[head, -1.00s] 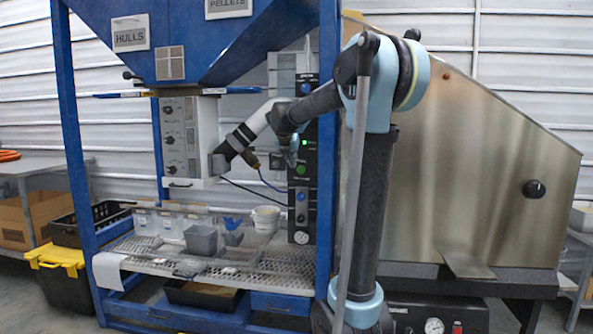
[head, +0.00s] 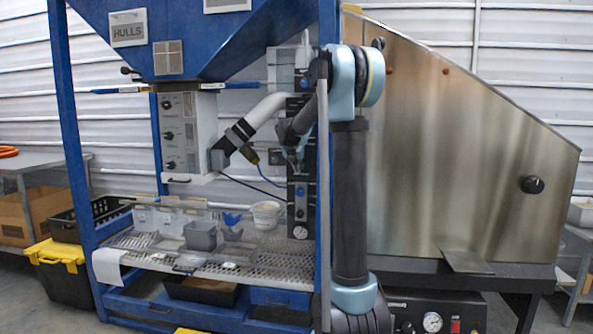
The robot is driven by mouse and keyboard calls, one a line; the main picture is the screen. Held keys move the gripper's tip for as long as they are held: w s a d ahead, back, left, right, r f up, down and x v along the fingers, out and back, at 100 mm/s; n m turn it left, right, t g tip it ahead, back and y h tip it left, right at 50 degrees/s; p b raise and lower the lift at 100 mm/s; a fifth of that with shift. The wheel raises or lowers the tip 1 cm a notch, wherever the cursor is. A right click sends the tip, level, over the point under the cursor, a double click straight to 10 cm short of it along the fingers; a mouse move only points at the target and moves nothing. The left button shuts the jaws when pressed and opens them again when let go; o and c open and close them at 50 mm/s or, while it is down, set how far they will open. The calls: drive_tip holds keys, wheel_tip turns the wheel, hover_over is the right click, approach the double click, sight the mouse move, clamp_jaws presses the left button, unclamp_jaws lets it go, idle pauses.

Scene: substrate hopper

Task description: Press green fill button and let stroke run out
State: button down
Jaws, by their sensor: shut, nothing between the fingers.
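The black control panel (head: 300,208) stands upright at the back right of the blue hopper frame. Its lower part shows a blue knob and a white gauge. My gripper (head: 297,172) is shut and empty, in front of the panel's middle. The green fill button is not visible; my gripper and wrist cover that part of the panel. I cannot tell whether the fingertips touch the button.
A pale pipe (head: 268,107) with black bands slopes beside my wrist. A grey control box (head: 188,135) hangs to the left. A grey tub (head: 200,236) and white bucket (head: 266,214) stand on the perforated shelf. The blue post (head: 326,230) is close to my arm.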

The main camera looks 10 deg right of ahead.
drive_tip(key=shift+w, duration=0.15)
drive_tip(key=shift+w+d+r, duration=0.15)
drive_tip(key=shift+w, duration=0.25)
drive_tip(key=shift+w+d+r, duration=0.1)
drive_tip(key=shift+w+r, duration=0.05)
drive_tip(key=shift+w, duration=0.25)
drive_tip(key=shift+s+d, duration=0.1)
drive_tip(key=s+a+f+v, duration=0.1)
drive_tip(key=s+f+v, duration=0.1)
drive_tip(key=v, duration=1.1)
